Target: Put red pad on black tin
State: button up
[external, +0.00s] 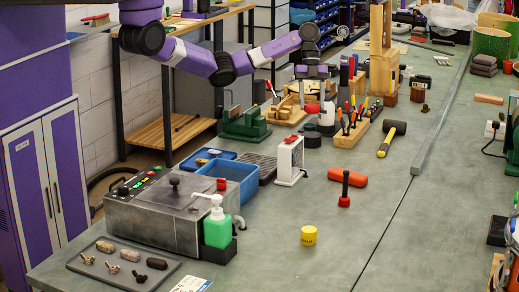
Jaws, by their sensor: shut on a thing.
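My gripper (315,97) points down over the middle of the bench, near the wooden tool racks. It is shut on the small red pad (312,108), which shows at its fingertips. A low dark round thing, which looks like the black tin (312,138), sits on the bench below the pad. The pad appears just above the tin and close to a white and black jar (326,119). At this size I cannot tell whether pad and tin touch.
A wooden tool rack (350,135) stands close on the right, with a black and yellow mallet (392,137) beyond it. A white framed device (289,160) and a blue bin (232,177) stand nearer, left. The bench around the yellow tin (309,236) is clear.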

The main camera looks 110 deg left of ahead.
aim_at(312, 135)
jog(key=shift+f, duration=4.1)
jog(key=shift+f, duration=0.1)
jog(key=o, duration=1.3)
jog(key=shift+o, duration=0.2)
jog(key=v, duration=1.2)
jog(key=shift+d, duration=0.1)
